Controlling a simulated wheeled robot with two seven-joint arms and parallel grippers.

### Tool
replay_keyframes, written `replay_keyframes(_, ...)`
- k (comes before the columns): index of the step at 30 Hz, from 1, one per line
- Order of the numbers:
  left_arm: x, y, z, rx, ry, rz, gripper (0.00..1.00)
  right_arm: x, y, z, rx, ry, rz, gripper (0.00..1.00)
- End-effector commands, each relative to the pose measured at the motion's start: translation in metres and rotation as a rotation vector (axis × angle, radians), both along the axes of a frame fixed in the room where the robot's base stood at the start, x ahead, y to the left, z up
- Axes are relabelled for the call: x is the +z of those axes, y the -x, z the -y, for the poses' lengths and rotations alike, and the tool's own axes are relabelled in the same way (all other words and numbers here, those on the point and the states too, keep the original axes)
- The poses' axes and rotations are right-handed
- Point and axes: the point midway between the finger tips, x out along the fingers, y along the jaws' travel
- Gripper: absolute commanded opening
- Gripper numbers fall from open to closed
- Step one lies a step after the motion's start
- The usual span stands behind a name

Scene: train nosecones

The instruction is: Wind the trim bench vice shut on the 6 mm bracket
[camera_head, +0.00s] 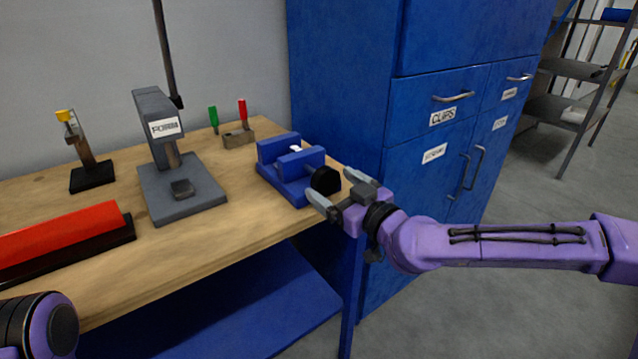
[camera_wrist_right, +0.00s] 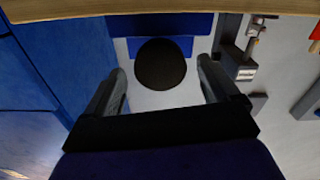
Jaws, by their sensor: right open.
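The blue bench vice (camera_head: 287,178) stands at the right end of the wooden bench. A small pale piece (camera_head: 296,149), probably the bracket, shows between its jaws; how tightly they sit on it I cannot tell. The vice's round black knob (camera_head: 326,181) faces my right gripper (camera_head: 333,186). That gripper is open, its fingers pointing at the knob. In the right wrist view the knob (camera_wrist_right: 160,64) lies between the two fingertips, with a gap on both sides. The bracket is not clear there. Only part of my left arm shows at the lower left; its gripper is out of view.
On the bench (camera_head: 250,225) are a grey press (camera_head: 180,190), a red-topped block (camera_head: 60,232), a small stand with a yellow top (camera_head: 90,172), and a holder (camera_head: 238,138) with green and red handles. A blue cabinet (camera_head: 430,120) stands close behind the vice and right arm.

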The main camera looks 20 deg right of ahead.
Motion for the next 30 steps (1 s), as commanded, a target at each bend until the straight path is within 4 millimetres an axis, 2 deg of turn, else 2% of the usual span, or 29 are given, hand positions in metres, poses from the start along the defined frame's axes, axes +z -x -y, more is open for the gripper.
replay_keyframes(3,-0.003,0.0,0.0,0.0,0.0,0.0,0.49,-0.003,-0.025,-0.01,0.001,0.003,-0.003,0.89)
replay_keyframes(6,-0.003,0.0,0.0,0.0,0.0,0.0,0.49,-0.002,-0.039,-0.015,0.0,0.001,-0.004,0.89)
replay_keyframes(10,-0.003,0.0,0.0,0.0,0.0,0.0,0.49,-0.001,-0.049,-0.018,0.001,-0.001,-0.004,0.89)
replay_keyframes(17,-0.003,0.0,0.0,0.0,0.0,0.0,0.49,-0.001,-0.05,-0.019,0.0,-0.002,-0.003,0.89)
replay_keyframes(18,-0.003,0.0,0.0,0.0,0.0,0.0,0.49,-0.001,-0.05,-0.019,0.001,-0.002,-0.003,0.85)
replay_keyframes(23,-0.003,0.0,0.0,0.0,0.0,0.0,0.49,-0.001,-0.05,-0.019,0.001,-0.002,-0.003,0.33)
replay_keyframes(30,-0.005,0.0,0.0,0.0,0.0,0.0,0.49,-0.001,-0.05,-0.019,0.001,-0.074,-0.029,0.33)
